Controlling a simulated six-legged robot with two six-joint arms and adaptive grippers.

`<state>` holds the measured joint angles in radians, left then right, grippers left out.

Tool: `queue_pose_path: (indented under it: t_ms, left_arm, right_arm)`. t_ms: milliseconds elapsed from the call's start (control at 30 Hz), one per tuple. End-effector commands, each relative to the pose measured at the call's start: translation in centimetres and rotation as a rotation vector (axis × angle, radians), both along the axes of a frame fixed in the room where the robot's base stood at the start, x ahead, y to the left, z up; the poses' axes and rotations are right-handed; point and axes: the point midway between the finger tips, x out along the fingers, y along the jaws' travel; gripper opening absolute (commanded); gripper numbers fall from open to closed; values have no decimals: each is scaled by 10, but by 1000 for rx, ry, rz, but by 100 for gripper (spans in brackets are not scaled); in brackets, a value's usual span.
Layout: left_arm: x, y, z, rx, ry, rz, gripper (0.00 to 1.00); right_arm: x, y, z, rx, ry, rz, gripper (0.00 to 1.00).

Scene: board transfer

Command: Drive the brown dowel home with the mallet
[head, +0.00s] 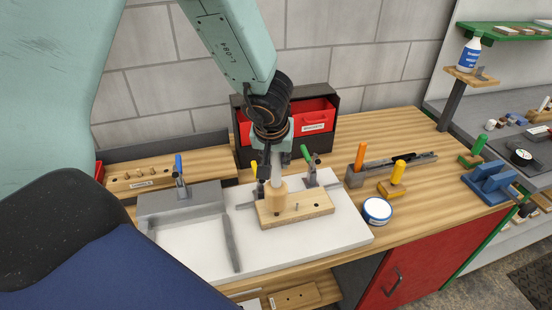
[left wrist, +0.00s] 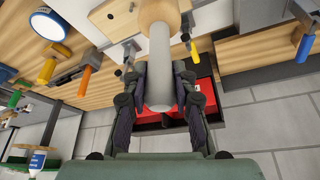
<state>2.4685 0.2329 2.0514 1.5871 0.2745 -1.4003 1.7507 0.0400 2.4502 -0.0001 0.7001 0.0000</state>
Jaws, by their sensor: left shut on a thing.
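My left gripper (head: 276,160) is shut on the grey handle of the mallet. The mallet's pale wooden head (head: 276,197) points down and is over the left part of a light wooden board (head: 312,211). I cannot tell whether the head touches the board or a dowel under it. In the left wrist view, the fingers (left wrist: 160,88) close on both sides of the handle (left wrist: 160,52), and part of the head (left wrist: 158,12) shows at the top edge. A small peg (head: 297,207) stands in the board right of the head. The brown dowel cannot be made out. My right gripper is out of view.
The board lies on a white slab (head: 345,231), beside toggle clamps with yellow (head: 254,168) and green (head: 306,154) handles. A grey block (head: 196,204) with a blue-handled clamp (head: 179,166) is to the left. A round tin (head: 377,211) stands right; a black-and-red drawer box (head: 322,103) is behind.

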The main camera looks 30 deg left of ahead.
Motion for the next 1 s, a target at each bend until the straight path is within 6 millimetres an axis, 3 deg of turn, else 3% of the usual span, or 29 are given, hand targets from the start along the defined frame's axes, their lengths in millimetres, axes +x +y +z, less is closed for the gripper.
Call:
queue_pose_path:
  t_ms: [133,600,1000]
  left_arm:
    - [1,0,4,1,-4,0,0]
    - [1,0,47,1,-4,1,0]
    - [1,0,49,0,-1,0,0]
  right_arm:
    - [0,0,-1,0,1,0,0]
    - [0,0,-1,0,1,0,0]
    - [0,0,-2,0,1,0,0]
